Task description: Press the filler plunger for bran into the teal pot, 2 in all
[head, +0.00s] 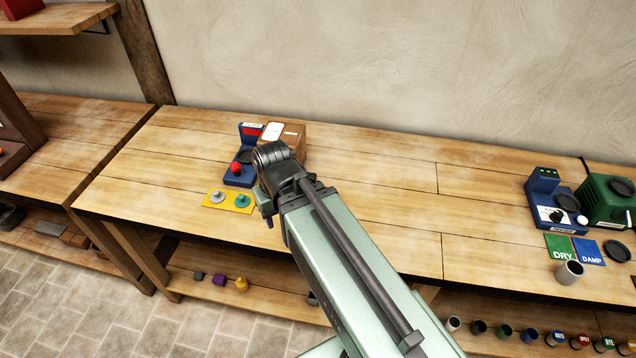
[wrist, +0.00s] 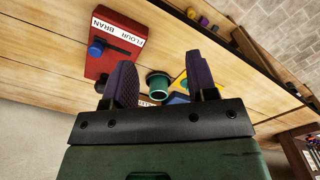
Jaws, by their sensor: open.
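In the wrist view, a red unit (wrist: 122,35) carries a white label reading FLOUR and BRAN, a dark bar and a blue knob (wrist: 96,48). A teal pot (wrist: 158,92) with a dark round part beside it shows between the fingers, beyond them. My gripper (wrist: 160,82) is open and empty; it is mostly hidden behind my arm in the head view. In the head view, a blue unit (head: 237,179) with a red knob (head: 236,168) stands just left of my wrist. I cannot tell which unit is the bran filler, and the red unit is not clear there.
A yellow plate (head: 214,204) with a grey and a teal knobbed piece lies near the bench's front edge. A cardboard box (head: 293,131) stands behind my wrist. A tester (head: 553,205), DRY and DAMP cards and a grey cup (head: 569,272) are at right. The middle bench is clear.

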